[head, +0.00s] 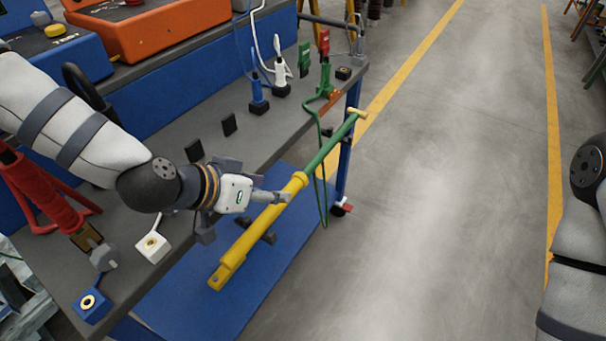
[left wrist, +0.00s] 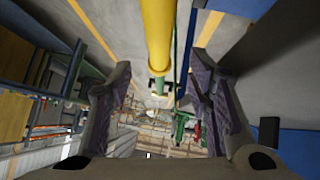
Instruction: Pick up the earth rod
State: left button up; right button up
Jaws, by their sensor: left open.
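The earth rod (head: 262,233) is a long rod with a yellow lower part, a green upper part and a pale crosspiece at its top. In the head view it slants along the front side of the grey bench. My left gripper (head: 284,196) is at the yellow part, just below the collar where the green begins. The rod also shows in the left wrist view (left wrist: 158,35), between the two spread fingers of my left gripper (left wrist: 160,75), with gaps on both sides. Whether the rod lies fully inside the jaws cannot be told. My right gripper is not in view.
The grey bench top (head: 225,95) carries small clamps, black blocks and a red stand (head: 45,195). A green cable (head: 322,160) hangs beside the rod. A blue lower shelf (head: 185,305) lies underneath. The floor (head: 440,190) to the right is clear.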

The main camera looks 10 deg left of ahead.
aim_at(306, 172)
pick_arm(q)
jog(key=b+x, duration=0.1)
jog(key=x, duration=0.4)
jog(key=shift+f, duration=0.35)
jog(key=shift+w+d+f, duration=0.15)
jog(key=shift+w+d, duration=0.05)
jog(key=shift+w, duration=0.2)
jog(key=shift+r, duration=0.25)
grip_shut()
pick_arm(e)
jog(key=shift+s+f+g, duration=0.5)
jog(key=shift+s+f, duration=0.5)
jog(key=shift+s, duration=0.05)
